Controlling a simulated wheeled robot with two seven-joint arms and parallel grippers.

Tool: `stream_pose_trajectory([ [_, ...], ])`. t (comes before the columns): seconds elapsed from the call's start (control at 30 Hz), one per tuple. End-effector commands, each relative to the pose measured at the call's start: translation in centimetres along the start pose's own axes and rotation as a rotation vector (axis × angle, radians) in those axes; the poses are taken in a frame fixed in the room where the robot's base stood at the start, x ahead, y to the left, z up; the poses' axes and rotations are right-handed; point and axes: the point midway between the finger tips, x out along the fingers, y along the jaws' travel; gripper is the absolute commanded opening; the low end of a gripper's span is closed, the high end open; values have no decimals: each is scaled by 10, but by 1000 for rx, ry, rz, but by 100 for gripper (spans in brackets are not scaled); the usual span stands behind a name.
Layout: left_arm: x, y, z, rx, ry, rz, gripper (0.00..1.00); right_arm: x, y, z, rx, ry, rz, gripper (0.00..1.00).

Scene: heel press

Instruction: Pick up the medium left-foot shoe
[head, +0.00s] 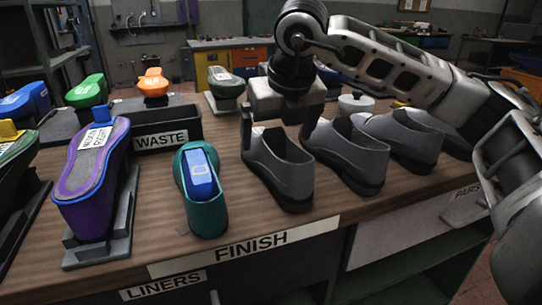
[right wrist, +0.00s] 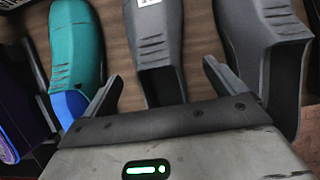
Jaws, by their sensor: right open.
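Three grey shoes stand in a row on the wooden bench. The left one (head: 280,168) is beside the teal shoe, the middle one (head: 345,155) is to its right, and the right one (head: 405,140) is farthest right. I cannot read which is the medium left-foot shoe. My right gripper (head: 277,132) is open, with its fingers apart at the far end of the left grey shoe. In the right wrist view, that shoe (right wrist: 158,40) lies between the open fingers (right wrist: 163,74), and a white label shows on it. My left gripper is not in view.
A teal shoe (head: 206,215) with a blue block in it stands close on the left; a purple one (head: 92,180) sits on a stand farther left. A black WASTE bin (head: 168,134) is behind. The FINISH strip (head: 250,245) marks the front edge.

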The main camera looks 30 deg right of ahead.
Motion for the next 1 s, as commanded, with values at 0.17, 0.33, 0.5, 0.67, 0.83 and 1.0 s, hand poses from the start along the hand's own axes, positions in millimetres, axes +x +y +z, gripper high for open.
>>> stream_pose_trajectory([
  [0.17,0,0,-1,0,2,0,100,15,1,-2,0,1,-1,95],
  [0.33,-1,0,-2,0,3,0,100,41,2,-4,1,1,0,95],
  [0.5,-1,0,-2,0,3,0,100,54,2,-4,1,0,1,95],
  [0.67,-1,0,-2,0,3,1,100,54,2,-4,1,-1,1,95],
  [0.83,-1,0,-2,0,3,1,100,54,2,-4,1,0,2,61],
  [1.0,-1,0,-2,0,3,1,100,53,2,-3,1,-4,3,35],
])
